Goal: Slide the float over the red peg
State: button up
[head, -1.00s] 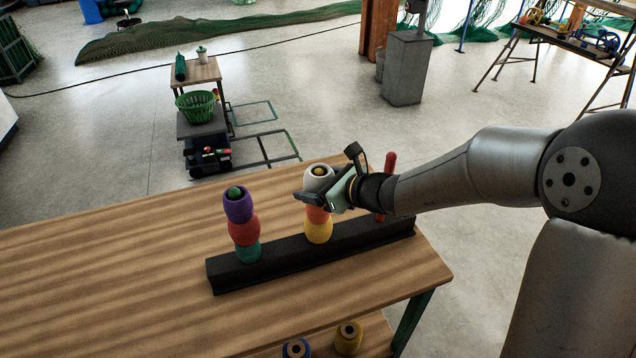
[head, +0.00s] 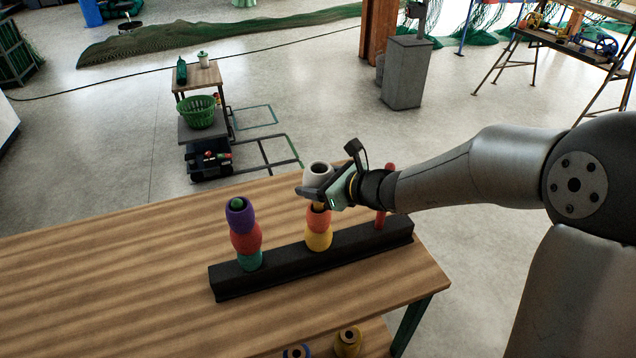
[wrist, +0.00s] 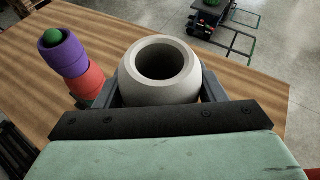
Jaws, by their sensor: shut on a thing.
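My gripper (head: 318,187) is shut on a white float (head: 309,178), holding it upright above the middle peg's stack. The wrist view also shows this float (wrist: 160,97) between both fingers, its hole dark and empty. Below it, an orange float (head: 319,219) sits on a yellow float (head: 318,239), with the yellowish peg tip (head: 319,207) just showing. The red peg (head: 380,219) stands bare at the right end of the black base (head: 285,264). My gripper is left of the red peg, and my wrist hides its middle.
The left peg (head: 237,203) has a green tip and carries purple, red and teal floats, also partly seen in the wrist view (wrist: 66,58). Several more floats (head: 347,341) sit on a lower shelf. The wooden table (head: 110,270) is clear on the left.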

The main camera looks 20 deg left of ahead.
aim_at(393, 167)
jog(key=shift+w+a+r+p, duration=0.1)
jog(key=shift+r+p, duration=1.75)
jog(key=shift+r, duration=1.05)
jog(key=w+d+r+m+t+h, duration=0.1)
jog(key=w+d, duration=0.2)
jog(key=d, duration=0.2)
jog(key=w+d+r+m+t+b, duration=0.1)
jog(key=w+d, duration=0.3)
jog(key=w+d+r+m+t+h, duration=0.1)
jog(key=w+d+r+m, duration=0.1)
jog(key=d, duration=0.3)
jog(key=shift+w+d+r+t+h, duration=0.1)
jog(key=shift+w+d+t+h, duration=0.1)
jog(key=shift+w, duration=0.25)
jog(key=shift+w+d+t+h, duration=0.1)
jog(key=shift+w+d+t, duration=0.1)
jog(key=shift+w, duration=0.2)
jog(key=shift+f+b, duration=2.35)
jog(key=shift+f, duration=0.3)
notch_tip(393, 167, down, 6)
jog(key=b, duration=0.5)
jog(key=shift+r+b, duration=0.2)
jog(key=shift+b, duration=0.2)
jog(key=o, duration=1.1)
